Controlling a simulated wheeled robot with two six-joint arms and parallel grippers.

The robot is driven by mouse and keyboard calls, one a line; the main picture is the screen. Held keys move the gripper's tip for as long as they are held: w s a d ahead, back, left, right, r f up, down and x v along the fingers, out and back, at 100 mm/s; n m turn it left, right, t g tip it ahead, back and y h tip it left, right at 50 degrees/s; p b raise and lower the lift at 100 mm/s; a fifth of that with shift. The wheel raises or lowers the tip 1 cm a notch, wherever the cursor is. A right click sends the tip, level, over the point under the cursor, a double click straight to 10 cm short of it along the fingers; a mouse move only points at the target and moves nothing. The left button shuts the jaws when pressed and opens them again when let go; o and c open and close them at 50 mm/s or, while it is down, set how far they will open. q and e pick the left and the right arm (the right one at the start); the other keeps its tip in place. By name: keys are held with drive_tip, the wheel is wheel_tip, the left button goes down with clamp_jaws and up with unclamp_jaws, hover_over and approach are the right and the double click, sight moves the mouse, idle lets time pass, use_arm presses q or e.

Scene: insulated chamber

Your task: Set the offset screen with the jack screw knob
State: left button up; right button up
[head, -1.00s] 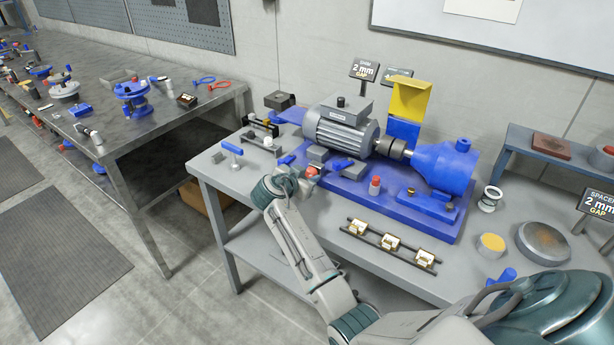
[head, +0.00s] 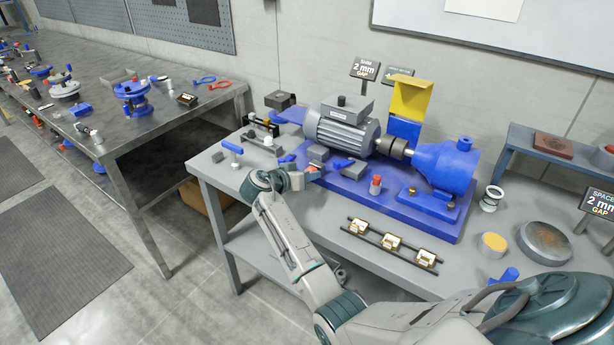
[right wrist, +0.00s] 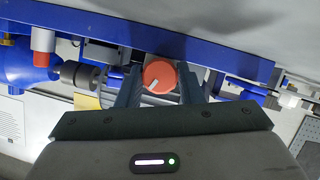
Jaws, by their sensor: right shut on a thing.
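The round orange-red jack screw knob (right wrist: 160,76) shows between my right gripper's fingers (right wrist: 160,92) in the right wrist view. A pale pointer line on its face slants to the lower left. In the head view the knob (head: 311,169) is partly hidden by my right gripper (head: 307,175), which is shut on it at the front left of the blue base (head: 345,185). The grey motor (head: 343,127) sits on this base. A small dark screen (head: 398,75) stands behind the motor, partly covered by a yellow guard; its reading is too small to tell. My left gripper is out of view.
A blue pump housing (head: 445,165) is coupled to the motor's right. A red-topped post (head: 375,185) stands on the base. A rack (head: 390,242) with several brass-coloured pieces lies in front.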

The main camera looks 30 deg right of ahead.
drive_tip(key=shift+n+g, duration=0.3)
drive_tip(key=shift+n, duration=0.2)
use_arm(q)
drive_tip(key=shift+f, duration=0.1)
use_arm(e)
drive_tip(key=o, duration=1)
drive_tip(key=shift+c, duration=0.2)
drive_tip(key=shift+a, duration=0.1)
drive_tip(key=shift+a, duration=0.35)
drive_tip(key=b+v, duration=0.3)
drive_tip(key=v, duration=0.6)
drive_tip(key=shift+f, duration=0.1)
drive_tip(key=shift+s+a+r, duration=0.1)
drive_tip(key=shift+a+r, duration=0.15)
drive_tip(key=shift+a, duration=0.15)
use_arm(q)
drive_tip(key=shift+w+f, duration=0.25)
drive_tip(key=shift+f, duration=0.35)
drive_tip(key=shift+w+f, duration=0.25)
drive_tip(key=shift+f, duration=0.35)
